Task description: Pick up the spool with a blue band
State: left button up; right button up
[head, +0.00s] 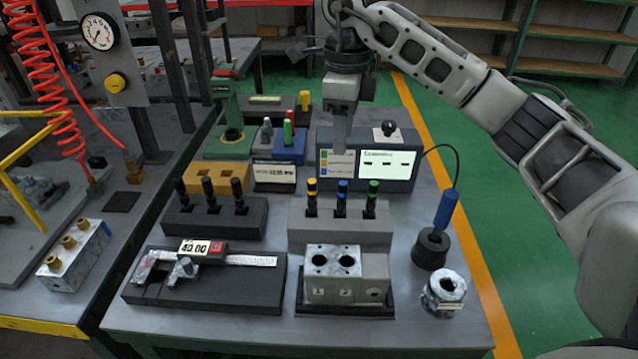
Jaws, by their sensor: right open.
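The spool with a blue band (342,198) stands upright in the middle of a grey rack (340,238). A yellow-banded spool (312,197) stands left of it and a green-banded spool (372,199) right of it. My right gripper (339,145) points down above and behind the blue-banded spool, in front of the display box. It is open and apart from the spool, and its fingers are seen nearly edge-on. My left gripper is out of view.
A display box (390,163) stands behind the rack. A valve block (332,275) sits in front of it. A black rack (212,215) with dark spools and a caliper (215,258) are at left. A blue-handled probe (446,208) and a metal ring (444,290) are at right.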

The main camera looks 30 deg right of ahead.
jog(key=b, duration=0.1)
send_over(343, 181)
notch_tip(343, 181, down, 6)
jog(key=shift+r, duration=0.25)
notch_tip(343, 181, down, 4)
jog(key=shift+r, duration=0.1)
jog(key=shift+f, duration=0.5)
jog(key=f, duration=0.3)
jog(key=f+p, duration=0.1)
jog(key=shift+s+a+f, duration=0.1)
jog(key=shift+s+f, duration=0.05)
jog(key=shift+s, duration=0.2)
jog(key=shift+f, duration=0.3)
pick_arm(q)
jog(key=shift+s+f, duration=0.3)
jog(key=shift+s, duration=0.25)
pick_arm(e)
jog(key=shift+w, duration=0.1)
grip_shut()
